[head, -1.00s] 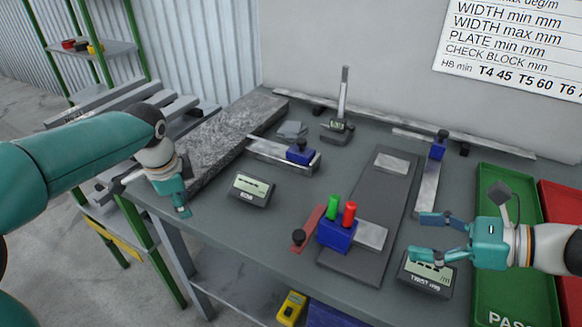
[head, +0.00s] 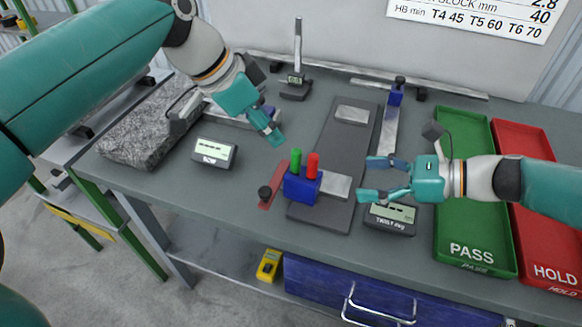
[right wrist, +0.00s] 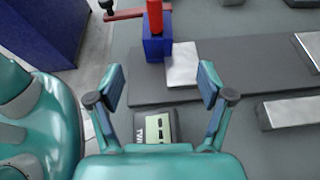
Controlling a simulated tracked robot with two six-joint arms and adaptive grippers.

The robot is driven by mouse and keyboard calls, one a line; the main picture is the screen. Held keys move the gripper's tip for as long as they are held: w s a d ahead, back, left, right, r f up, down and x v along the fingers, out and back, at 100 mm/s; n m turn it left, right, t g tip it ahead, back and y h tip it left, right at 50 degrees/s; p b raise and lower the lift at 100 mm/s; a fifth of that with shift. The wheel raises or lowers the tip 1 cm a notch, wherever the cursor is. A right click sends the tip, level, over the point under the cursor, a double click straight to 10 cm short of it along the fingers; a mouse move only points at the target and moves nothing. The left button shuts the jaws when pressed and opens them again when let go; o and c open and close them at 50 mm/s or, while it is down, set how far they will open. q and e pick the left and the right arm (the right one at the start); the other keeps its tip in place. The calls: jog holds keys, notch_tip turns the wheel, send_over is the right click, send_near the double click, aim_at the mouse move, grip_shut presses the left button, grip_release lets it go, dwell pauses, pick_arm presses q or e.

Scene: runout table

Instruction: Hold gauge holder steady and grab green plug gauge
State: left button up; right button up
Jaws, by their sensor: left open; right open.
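The gauge holder (head: 301,189) is a blue block at the near end of a dark plate, with a bright metal piece on its right. The green plug gauge (head: 295,161) and a red plug gauge (head: 313,166) stand upright in it. My left gripper (head: 274,137) is open and empty, above and behind the green plug gauge in the picture. My right gripper (head: 366,178) is open and empty, to the right of the holder, its fingers toward it. In the right wrist view the holder (right wrist: 153,49) and red gauge (right wrist: 154,16) lie beyond the open fingers; the green gauge is not visible there.
A twist display (head: 390,219) sits below my right gripper. Another display box (head: 214,153) stands left. A red bar with a black knob (head: 266,194) lies beside the holder. Green PASS (head: 470,225) and red HOLD (head: 548,245) trays are at right. A granite slab (head: 140,140) lies far left.

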aim_at(316, 178)
jog(key=x, duration=1.4)
jog(key=shift+f, duration=0.1)
jog(key=c, duration=1.3)
jog(key=shift+c, duration=0.2)
pick_arm(q)
jog(key=shift+c, duration=0.2)
